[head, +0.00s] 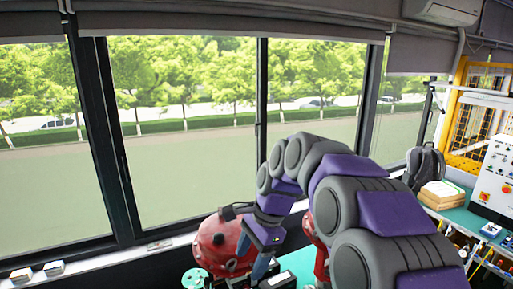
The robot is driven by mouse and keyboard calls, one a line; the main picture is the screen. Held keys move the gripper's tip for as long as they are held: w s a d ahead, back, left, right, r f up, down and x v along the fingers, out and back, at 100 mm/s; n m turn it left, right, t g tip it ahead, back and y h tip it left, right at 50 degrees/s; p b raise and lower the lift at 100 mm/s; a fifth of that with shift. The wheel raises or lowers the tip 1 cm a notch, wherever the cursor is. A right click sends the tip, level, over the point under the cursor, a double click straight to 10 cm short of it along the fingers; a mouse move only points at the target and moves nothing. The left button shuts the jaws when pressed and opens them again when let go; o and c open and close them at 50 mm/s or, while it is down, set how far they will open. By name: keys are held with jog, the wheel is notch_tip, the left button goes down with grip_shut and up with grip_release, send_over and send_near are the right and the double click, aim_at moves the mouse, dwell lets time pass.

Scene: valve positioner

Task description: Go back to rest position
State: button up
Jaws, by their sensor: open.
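My arm, purple and grey, rises from the lower right and arches over to the left in the head view. My gripper (265,266) hangs from its end, pointing down, at the lower middle of the picture. It is open. It is in front of and beside a rounded red body (220,246); I cannot tell whether they touch. No object shows between the fingers, but the tips are partly hidden. Another red part (321,262) shows just behind my arm, which covers much of it.
A green disc (195,278) is at the lower left of the red body. Large windows and a sill (90,262) line the back. At right, a green-topped bench (461,217) holds a backpack (425,168), a stack of boards (442,194) and a white control box (495,180).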

jog(key=s+d+f+n+h+b, duration=0.1)
jog(key=s+d+f+n+b, duration=0.3)
jog(key=s+f, duration=0.5)
jog(key=s+d+f+n+h+b, duration=0.1)
jog(key=s+d+f+n+b, duration=0.3)
jog(key=s+f, duration=0.5)
jog(key=s+d+f+n+h+b, duration=0.1)
jog(key=s+d+f+n+b, duration=0.2)
jog(key=s+d+f+b, duration=0.4)
jog(key=s+f+b, duration=0.1)
jog(key=s+f, duration=0.2)
jog(key=s, duration=0.3)
jog(key=shift+s+d+n+g+h+b, duration=0.15)
jog(key=shift+s+n+g+h+b, duration=0.15)
jog(key=shift+n+g+b, duration=0.1)
jog(key=shift+r, duration=0.1)
jog(key=shift+c, duration=0.4)
